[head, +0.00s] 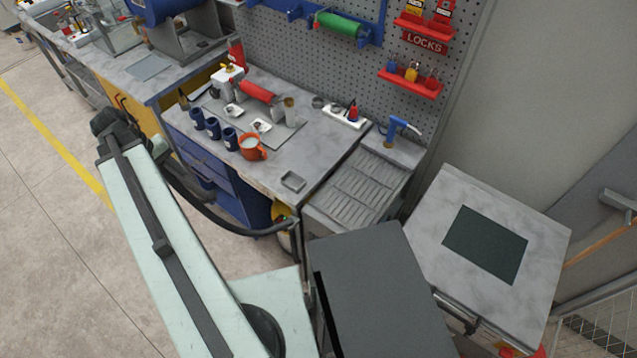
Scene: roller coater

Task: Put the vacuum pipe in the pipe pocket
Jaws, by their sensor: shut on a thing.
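My pale green arm runs from the bottom up to the left in the head view. At its far end is my dark gripper (160,149), mostly hidden behind the arm, with its fingertips not clear. A long black curved pipe, apparently the vacuum pipe (222,218), runs from there to the right and down, along the front of the blue drawer bench. My gripper appears shut on it. The pipe's right end lies near a small yellow thing (282,212) at the bench corner, partly hidden. I cannot make out the pipe pocket.
The bench top (265,180) holds blue cups (213,128), an orange mug (252,146) and a red roller (258,92). A ribbed sink (358,188) adjoins it. A marble-topped cabinet (545,235) stands right. Open floor (55,220) lies left.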

